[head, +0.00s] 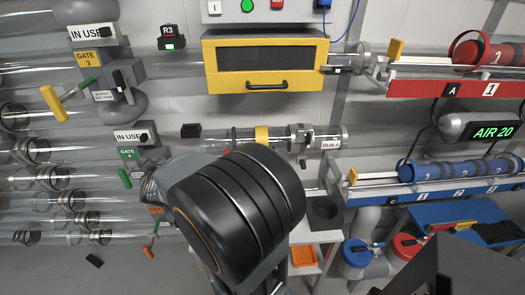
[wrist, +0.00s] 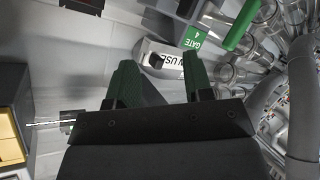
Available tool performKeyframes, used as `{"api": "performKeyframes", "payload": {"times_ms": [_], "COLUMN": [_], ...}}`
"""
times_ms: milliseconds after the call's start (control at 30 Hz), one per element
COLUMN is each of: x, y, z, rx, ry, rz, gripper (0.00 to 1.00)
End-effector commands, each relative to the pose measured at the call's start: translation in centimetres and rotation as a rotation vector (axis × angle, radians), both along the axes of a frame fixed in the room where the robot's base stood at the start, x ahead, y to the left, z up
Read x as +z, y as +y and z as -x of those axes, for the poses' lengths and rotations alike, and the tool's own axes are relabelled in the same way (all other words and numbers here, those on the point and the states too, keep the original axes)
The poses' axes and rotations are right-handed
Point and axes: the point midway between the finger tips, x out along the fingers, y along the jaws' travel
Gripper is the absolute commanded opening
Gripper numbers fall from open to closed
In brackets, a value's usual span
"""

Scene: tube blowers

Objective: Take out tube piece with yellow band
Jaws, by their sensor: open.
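The tube piece with a yellow band (head: 262,135) lies in a clear horizontal tube at the middle of the head view. A grey fitting with a "RUN 4" label (head: 329,143) is on the tube to its right. My dark arm covers the area just below it. My gripper (wrist: 158,78) shows in the wrist view with its two green fingers apart and nothing between them. Beyond the fingers is an "IN USE" sign (wrist: 168,55). In the head view my gripper is hidden behind my arm. The banded piece is not recognisable in the wrist view.
The gate 4 block (head: 128,155) with its green handle (head: 125,178) stands left of my arm. A yellow-framed hatch (head: 265,62) is above the tube. Racks with red (head: 490,52) and blue (head: 455,171) carriers are at right. Clear tubes crowd the left.

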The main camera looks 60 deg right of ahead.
Motion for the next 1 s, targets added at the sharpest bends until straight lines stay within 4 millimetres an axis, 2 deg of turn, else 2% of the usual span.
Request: {"api": "performKeyframes", "payload": {"times_ms": [33, 100, 200, 300, 400, 600, 1000], "x": [-2.3, -3.6, -5.5, -6.9, -7.9, -8.6, -8.6], "y": [-3.2, -7.1, -11.2, -13.7, -15.0, -16.1, -22.5], "z": [0.4, 1.9, 5.0, 8.2, 10.9, 13.9, 15.7], "rx": [-0.111, -0.274, -0.486, -0.661, -0.787, -0.917, -0.939], "ry": [0.021, 0.080, 0.223, 0.395, 0.555, 0.752, 0.788], "rz": [0.102, 0.255, 0.437, 0.570, 0.655, 0.730, 0.743], "gripper": [0.47, 0.47, 0.47, 0.47, 0.47, 0.47, 0.47]}}
